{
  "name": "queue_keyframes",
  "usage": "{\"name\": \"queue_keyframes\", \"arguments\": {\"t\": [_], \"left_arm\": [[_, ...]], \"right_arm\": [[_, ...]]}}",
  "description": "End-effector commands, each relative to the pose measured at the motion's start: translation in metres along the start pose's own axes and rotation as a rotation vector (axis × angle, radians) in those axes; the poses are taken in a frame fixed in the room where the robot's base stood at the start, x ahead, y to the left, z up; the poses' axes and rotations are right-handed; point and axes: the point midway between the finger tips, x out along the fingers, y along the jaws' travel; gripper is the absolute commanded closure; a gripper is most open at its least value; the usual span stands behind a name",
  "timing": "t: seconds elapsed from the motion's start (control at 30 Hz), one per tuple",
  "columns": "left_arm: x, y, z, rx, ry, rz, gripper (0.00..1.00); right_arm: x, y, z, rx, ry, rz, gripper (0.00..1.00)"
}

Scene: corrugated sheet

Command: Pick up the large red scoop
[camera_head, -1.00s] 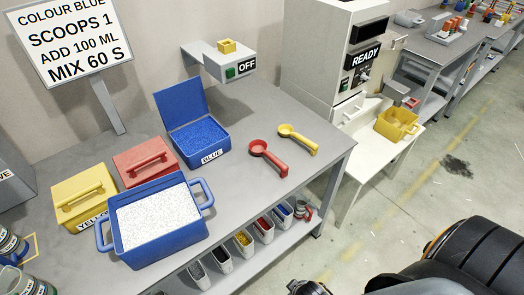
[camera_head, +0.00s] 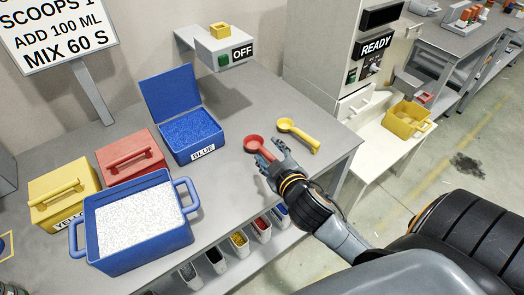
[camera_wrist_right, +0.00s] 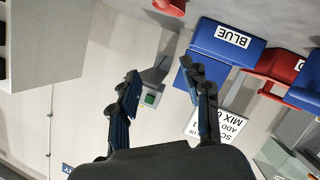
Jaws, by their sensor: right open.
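The large red scoop (camera_head: 252,143) lies on the grey table, with its round bowl showing in the head view. Its handle is mostly hidden behind my right gripper. My right gripper (camera_head: 271,157) is open, over or close in front of the handle; I cannot tell the height gap. In the right wrist view, my right gripper (camera_wrist_right: 160,76) has its two fingers apart with nothing between them. A red piece, likely part of the scoop (camera_wrist_right: 170,6), shows at the top edge there, beyond the fingertips. My left gripper is not in view.
A blue open box (camera_head: 191,152), a red lidded box (camera_head: 130,158), a yellow box (camera_head: 62,190) and a large blue tub (camera_head: 99,245) stand to the left. Several bins hang below the front edge.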

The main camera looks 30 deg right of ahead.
Motion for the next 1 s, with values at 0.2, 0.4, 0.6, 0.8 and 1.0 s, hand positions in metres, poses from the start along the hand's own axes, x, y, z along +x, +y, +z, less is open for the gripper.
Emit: {"name": "queue_keyframes", "arguments": {"t": [0.2, 0.4, 0.6, 0.8, 1.0], "left_arm": [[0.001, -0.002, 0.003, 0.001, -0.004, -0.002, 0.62], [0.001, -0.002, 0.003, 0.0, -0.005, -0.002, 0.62], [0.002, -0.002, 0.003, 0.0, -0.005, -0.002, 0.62], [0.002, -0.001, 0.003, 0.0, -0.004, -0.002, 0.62], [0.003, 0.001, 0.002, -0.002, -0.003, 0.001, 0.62]], "right_arm": [[0.005, 0.043, -0.121, -0.337, 0.527, 0.154, 0.52], [-0.025, 0.017, -0.194, -0.805, 0.992, 0.133, 0.52], [-0.031, -0.027, -0.174, -1.368, 1.251, -0.083, 0.52], [0.001, -0.011, -0.087, -1.923, 1.185, -0.474, 0.52], [0.023, 0.055, -0.017, -2.222, 0.914, -0.823, 0.52]]}}
